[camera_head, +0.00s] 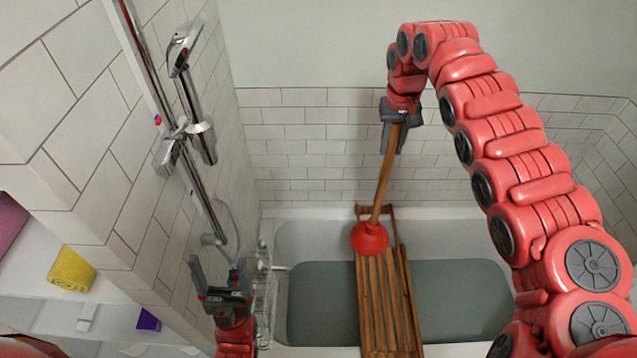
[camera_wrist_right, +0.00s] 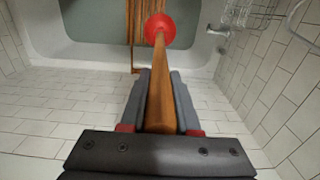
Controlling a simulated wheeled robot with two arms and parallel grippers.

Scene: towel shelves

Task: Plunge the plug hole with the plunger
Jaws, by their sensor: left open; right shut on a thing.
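The plunger has a wooden handle (camera_head: 386,172) and a red rubber cup (camera_head: 369,238). My right gripper (camera_head: 394,137) is shut on the upper end of the handle. The plunger hangs slightly tilted, cup down, over the wooden bath rack; I cannot tell whether the cup touches it. In the right wrist view the handle (camera_wrist_right: 163,88) runs from between the fingers to the red cup (camera_wrist_right: 159,29). My left gripper (camera_head: 221,275) is open and empty, left of the tub by the tap end. The plug hole is not visible under the grey-green water.
The bathtub (camera_head: 460,238) holds water (camera_head: 455,300). A slatted wooden rack (camera_head: 385,310) lies across it. A wire basket (camera_head: 264,300) and taps are at the tub's left end. A shower rail (camera_head: 205,205) runs up the left wall. A yellow towel (camera_head: 72,269) lies on the left shelf.

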